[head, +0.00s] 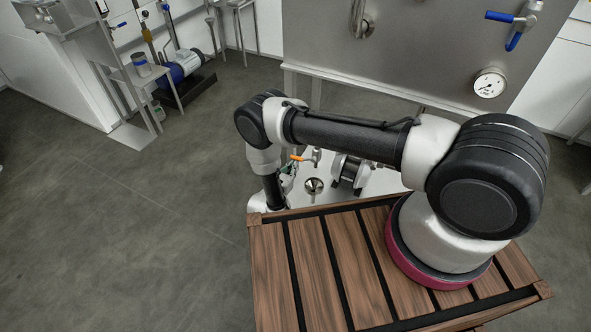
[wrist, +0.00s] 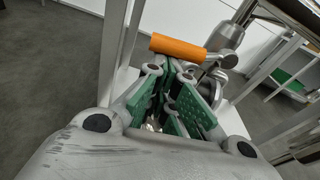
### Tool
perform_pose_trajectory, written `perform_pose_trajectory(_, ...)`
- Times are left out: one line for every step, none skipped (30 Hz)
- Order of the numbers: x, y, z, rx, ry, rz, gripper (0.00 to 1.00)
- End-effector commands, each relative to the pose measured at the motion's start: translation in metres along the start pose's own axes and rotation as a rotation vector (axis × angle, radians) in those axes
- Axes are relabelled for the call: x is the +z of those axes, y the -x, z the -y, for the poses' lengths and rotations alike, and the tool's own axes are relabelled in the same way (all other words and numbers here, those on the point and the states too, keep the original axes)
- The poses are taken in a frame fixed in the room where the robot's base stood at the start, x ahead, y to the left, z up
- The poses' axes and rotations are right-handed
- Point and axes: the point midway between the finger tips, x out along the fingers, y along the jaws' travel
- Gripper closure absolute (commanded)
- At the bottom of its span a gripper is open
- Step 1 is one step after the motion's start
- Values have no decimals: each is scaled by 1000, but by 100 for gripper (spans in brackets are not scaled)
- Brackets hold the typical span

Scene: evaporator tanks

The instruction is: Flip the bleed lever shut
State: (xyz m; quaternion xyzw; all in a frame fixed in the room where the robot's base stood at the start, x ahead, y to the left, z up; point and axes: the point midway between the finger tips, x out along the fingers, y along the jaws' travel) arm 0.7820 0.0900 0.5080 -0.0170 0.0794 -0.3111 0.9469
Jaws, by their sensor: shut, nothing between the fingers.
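An orange-handled lever (head: 297,158), which I take for the bleed lever, shows in the head view just beyond my arm's far end. In the wrist view its orange grip (wrist: 178,47) lies roughly crosswise, just beyond my fingertips, and joins a grey metal valve body (wrist: 222,50) on the right. My gripper (wrist: 176,66) has green-padded fingers that are shut and empty, with the tips close below the orange grip. I cannot tell whether they touch it. In the head view my gripper (head: 287,180) is small and partly hidden by my arm.
A metal funnel (head: 314,186) and a dark pump-like unit (head: 349,172) sit by the lever under the tank (head: 420,45). A blue-handled valve (head: 514,18) and a gauge (head: 489,83) are on the tank. White frame posts (wrist: 116,45) stand close left. Open floor lies left.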

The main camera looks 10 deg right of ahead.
Motion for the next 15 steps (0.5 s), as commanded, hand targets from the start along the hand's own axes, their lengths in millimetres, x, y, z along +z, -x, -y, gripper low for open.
perform_pose_trajectory(2,0,-2,1,-1,1,100)
perform_pose_trajectory(3,0,-2,1,0,1,100)
perform_pose_trajectory(4,0,-2,1,0,1,100)
perform_pose_trajectory(4,1,-2,1,0,1,100)
perform_pose_trajectory(5,1,-2,1,0,1,100)
perform_pose_trajectory(5,1,-3,1,1,1,100)
perform_pose_trajectory(6,1,-3,1,1,1,100)
perform_pose_trajectory(6,1,-3,1,1,1,100)
perform_pose_trajectory(6,1,-3,1,1,2,100)
perform_pose_trajectory(6,1,-3,1,1,2,100)
perform_pose_trajectory(6,1,-3,1,1,2,100)
perform_pose_trajectory(6,1,-3,1,1,2,100)
perform_pose_trajectory(6,1,-3,1,2,2,100)
perform_pose_trajectory(6,1,-3,1,2,2,100)
perform_pose_trajectory(6,1,-3,1,2,2,100)
